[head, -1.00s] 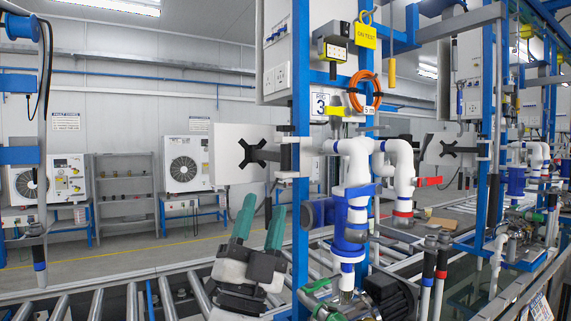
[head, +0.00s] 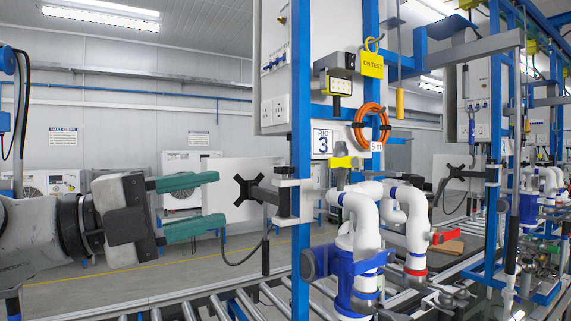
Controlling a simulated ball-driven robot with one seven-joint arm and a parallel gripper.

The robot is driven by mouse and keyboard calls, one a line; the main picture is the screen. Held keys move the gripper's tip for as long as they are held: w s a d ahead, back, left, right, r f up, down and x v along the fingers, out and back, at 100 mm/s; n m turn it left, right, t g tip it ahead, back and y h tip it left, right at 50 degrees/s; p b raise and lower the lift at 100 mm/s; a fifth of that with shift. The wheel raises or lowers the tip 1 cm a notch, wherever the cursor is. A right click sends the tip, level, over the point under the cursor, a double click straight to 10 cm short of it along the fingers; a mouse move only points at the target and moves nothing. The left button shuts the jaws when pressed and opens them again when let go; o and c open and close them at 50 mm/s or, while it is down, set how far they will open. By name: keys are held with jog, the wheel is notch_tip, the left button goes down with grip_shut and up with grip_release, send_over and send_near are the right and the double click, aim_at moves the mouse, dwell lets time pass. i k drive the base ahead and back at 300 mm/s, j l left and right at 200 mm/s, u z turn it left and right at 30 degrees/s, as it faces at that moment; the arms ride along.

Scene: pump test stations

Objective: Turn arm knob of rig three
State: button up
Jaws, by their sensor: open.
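Rig three stands at centre, marked by a white "RIG 3" sign (head: 321,144) on its blue frame. A grey arm (head: 268,196) reaches left from its blue post to the back of a flat pale panel (head: 222,172). A black four-pointed piece (head: 247,190) sits where arm and panel meet. A black and grey clamp (head: 286,200) joins the arm to the post. I cannot tell for sure which part is the arm knob. My gripper (head: 218,200) is open and empty. Its green fingers lie one above the other, pointing right, left of the black piece in the picture.
White pipes with a blue clamp (head: 345,268) stand right of the post. An orange hose coil (head: 371,127) and yellow "ON TEST" tag (head: 372,64) hang above. A roller conveyor (head: 215,305) runs below. A black cable hangs under the panel.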

aim_at(284, 170)
jog(key=i, duration=1.2)
